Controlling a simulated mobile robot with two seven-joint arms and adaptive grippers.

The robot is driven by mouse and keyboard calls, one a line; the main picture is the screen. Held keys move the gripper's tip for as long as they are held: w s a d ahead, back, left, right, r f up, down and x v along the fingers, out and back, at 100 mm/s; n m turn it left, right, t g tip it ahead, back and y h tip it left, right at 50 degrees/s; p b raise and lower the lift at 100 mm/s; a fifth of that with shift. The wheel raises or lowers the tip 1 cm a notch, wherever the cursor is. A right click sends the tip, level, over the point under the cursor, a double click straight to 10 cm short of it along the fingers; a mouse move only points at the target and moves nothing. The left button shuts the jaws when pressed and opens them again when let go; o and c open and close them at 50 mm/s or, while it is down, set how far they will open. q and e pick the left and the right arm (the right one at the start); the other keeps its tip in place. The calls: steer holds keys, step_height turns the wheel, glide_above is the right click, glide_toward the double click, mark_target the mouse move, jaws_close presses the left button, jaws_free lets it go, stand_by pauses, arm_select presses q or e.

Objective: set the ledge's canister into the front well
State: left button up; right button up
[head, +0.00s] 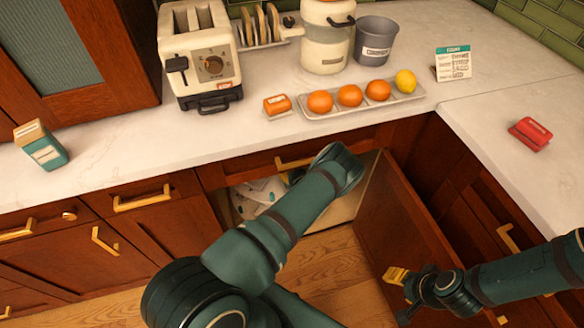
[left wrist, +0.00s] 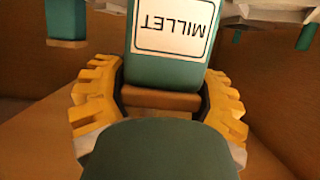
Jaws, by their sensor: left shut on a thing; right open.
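My left arm reaches into the open cabinet below the counter, and its gripper is hidden there in the head view. In the left wrist view my left gripper (left wrist: 160,104) has its yellow fingers on both sides of a teal canister (left wrist: 150,65), shut on it. The canister has a white label reading MILLET, upside down in this view, and a tan end between the fingers. I cannot tell whether it touches a support. The wells cannot be made out clearly. My right gripper (head: 396,277) is open and empty, near the open cabinet door.
The open door (head: 405,215) stands right of my left arm. White pieces (head: 262,190) show inside the cabinet. Another teal piece with a tan end (left wrist: 66,22) is left of the held canister. A teal carton (head: 41,146) stands on the counter, beyond my left arm.

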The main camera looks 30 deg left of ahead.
arm_select(q)
steer(key=shift+f, duration=0.4)
stand_by(0.3)
steer(key=o, duration=1.4)
steer(key=shift+r+p, duration=1.7)
steer(key=shift+r, duration=1.3)
